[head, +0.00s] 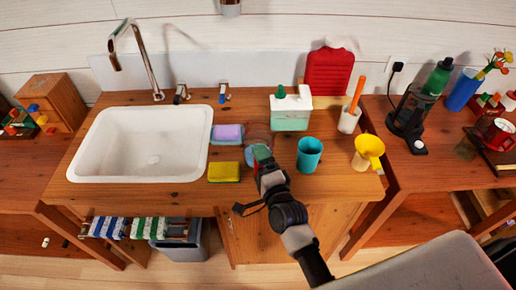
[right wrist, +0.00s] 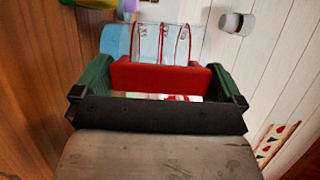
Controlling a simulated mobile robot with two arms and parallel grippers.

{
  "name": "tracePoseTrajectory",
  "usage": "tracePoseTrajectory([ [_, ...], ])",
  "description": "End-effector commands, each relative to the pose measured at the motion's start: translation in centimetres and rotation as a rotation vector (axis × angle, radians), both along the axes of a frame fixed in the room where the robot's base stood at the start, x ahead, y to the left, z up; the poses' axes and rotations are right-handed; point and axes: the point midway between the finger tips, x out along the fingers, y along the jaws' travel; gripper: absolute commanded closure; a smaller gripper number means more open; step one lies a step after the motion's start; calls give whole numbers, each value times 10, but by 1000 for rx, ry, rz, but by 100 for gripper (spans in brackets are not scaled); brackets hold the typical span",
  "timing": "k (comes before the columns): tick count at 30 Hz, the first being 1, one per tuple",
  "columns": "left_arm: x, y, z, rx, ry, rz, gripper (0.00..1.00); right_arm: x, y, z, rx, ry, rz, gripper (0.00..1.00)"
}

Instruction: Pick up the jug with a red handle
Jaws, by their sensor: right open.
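The clear jug (right wrist: 180,42) has red bands and a red handle, and looks light blue on its left side in the right wrist view. Its red handle (right wrist: 160,77) lies between the two green fingers of my right gripper (right wrist: 158,86). The fingers are apart, one at each end of the handle, and I cannot tell whether they touch it. In the head view my right gripper (head: 262,158) is over the wooden counter, just in front of the jug (head: 258,134), and hides part of it. My left gripper is not in view.
A teal cup (head: 309,156) and a white and green container (head: 290,112) stand close on the right. A yellow sponge (head: 224,173), a purple sponge (head: 227,132) and the white sink (head: 110,150) are on the left. A yellow pitcher-like object (head: 370,147) stands farther right.

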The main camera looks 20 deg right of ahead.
Motion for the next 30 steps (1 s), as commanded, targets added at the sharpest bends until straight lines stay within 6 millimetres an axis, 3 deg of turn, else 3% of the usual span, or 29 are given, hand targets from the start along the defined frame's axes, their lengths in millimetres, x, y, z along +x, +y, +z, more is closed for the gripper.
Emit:
tracePoseTrajectory([
  [8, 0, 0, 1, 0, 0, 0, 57, 5, 1, -1, 1, 0, -1, 0],
  [18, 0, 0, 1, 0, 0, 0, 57, 5, 0, 1, 0, -3, -1, 47],
  [30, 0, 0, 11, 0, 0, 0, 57, 5, 0, 11, 0, -3, -1, 47],
])
